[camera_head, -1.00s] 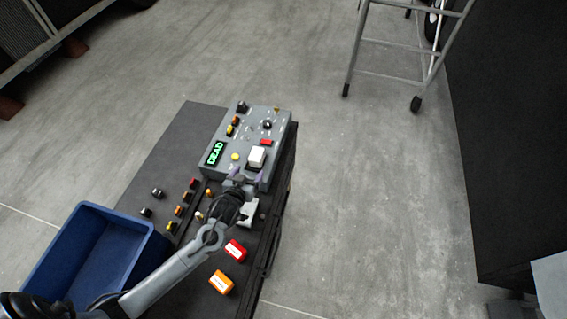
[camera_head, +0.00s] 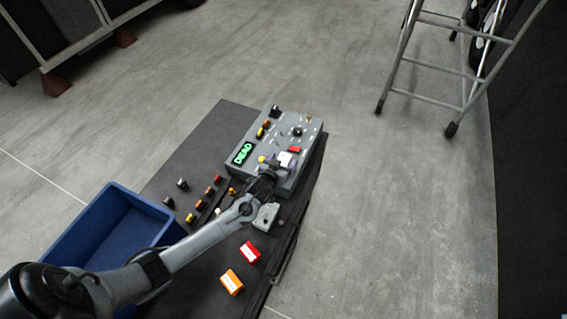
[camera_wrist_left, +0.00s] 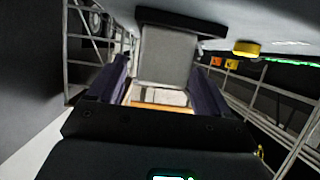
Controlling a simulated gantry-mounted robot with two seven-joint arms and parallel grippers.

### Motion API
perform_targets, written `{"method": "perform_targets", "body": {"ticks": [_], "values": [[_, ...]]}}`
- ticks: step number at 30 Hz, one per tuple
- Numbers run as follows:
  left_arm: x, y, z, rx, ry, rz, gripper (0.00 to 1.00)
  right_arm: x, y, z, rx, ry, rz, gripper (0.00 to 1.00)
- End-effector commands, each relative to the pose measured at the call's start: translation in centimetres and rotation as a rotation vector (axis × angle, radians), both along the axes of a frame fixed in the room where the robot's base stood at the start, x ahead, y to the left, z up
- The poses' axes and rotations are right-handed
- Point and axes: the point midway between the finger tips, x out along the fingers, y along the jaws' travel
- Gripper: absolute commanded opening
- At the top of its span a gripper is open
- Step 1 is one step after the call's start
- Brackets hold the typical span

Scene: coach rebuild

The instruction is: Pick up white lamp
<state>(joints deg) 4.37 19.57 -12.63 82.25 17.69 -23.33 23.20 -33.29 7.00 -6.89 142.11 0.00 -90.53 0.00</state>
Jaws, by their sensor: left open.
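My left gripper (camera_head: 276,168) is at the near edge of the grey control box (camera_head: 240,170). In the left wrist view its two purple fingers (camera_wrist_left: 161,84) are apart, on either side of a pale block (camera_wrist_left: 168,55) with a dark collar. This appears to be the white block (camera_head: 285,159) on the box's face; contact cannot be told. A small white-topped piece (camera_head: 218,211) lies on the dark mat beside the coloured lamps, partly near my arm. Which of these is the white lamp is unclear. My right gripper is not in view.
The box has a green "DEAD" display (camera_head: 243,153), a yellow button (camera_head: 262,159) and a red part (camera_head: 294,149). A blue bin (camera_head: 75,225) stands left. Red (camera_head: 250,251) and orange (camera_head: 232,282) blocks lie nearby. A metal ladder frame (camera_head: 430,65) stands at the back right.

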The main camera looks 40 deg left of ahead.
Motion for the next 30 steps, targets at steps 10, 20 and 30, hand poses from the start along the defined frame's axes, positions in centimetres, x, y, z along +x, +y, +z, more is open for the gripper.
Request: {"method": "perform_targets", "body": {"ticks": [10,20,30], "values": [[2.3,0.7,-1.0,0.000,0.000,-0.001,0.79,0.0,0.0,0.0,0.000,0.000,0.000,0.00],[2.3,0.7,-1.0,0.000,0.000,-0.001,0.62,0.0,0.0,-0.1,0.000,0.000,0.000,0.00],[2.3,0.7,-0.9,-0.001,-0.001,-0.001,0.19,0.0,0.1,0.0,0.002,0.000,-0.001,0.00]]}}
